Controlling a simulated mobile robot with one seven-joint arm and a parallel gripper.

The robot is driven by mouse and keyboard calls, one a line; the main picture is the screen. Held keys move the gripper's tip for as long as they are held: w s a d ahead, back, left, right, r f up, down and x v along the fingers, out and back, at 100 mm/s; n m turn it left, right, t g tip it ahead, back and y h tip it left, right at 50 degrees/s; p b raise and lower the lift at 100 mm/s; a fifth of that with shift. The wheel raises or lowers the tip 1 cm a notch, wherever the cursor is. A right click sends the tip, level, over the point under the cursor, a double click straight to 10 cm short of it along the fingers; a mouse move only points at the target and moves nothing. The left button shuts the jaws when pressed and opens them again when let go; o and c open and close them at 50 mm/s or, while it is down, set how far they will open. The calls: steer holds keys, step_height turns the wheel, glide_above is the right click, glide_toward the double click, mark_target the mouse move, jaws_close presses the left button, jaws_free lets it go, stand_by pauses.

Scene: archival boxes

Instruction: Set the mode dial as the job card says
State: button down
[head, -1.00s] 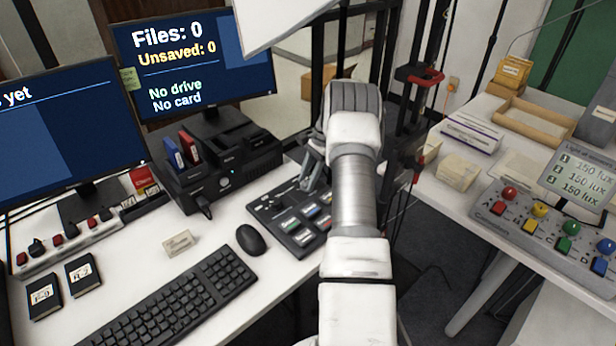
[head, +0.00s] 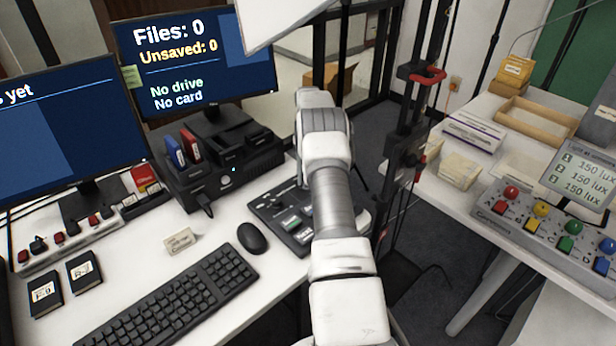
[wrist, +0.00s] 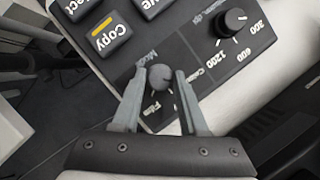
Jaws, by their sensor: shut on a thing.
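The mode dial (wrist: 160,77) is a small dark grey knob on the black control panel (wrist: 118,66). The word "Mode" shows beside it, "Film" shows near the left finger, and another label by the right finger is partly covered. My gripper (wrist: 161,88) has a finger on each side of the dial and is shut on it. I cannot tell which label the dial points to. In the head view my arm hides the gripper and the dial; part of the panel (head: 268,208) shows. A small standing card (head: 180,240) is too small to read.
On the panel, a second knob (wrist: 232,21) marked 300, 600 and 1200 and a "Copy" key (wrist: 105,35) sit close by. A mouse (head: 252,238) and keyboard (head: 165,300) lie left of the panel. The monitor (head: 195,60) reads "Files: 0", "No drive", "No card".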

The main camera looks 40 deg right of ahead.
steer(key=shift+n+g+h, duration=0.3)
steer(key=shift+n+h, duration=0.4)
steer(key=shift+n, duration=1.3)
steer(key=shift+a, duration=0.1)
steer(key=shift+c, duration=2.2)
jaws_free()
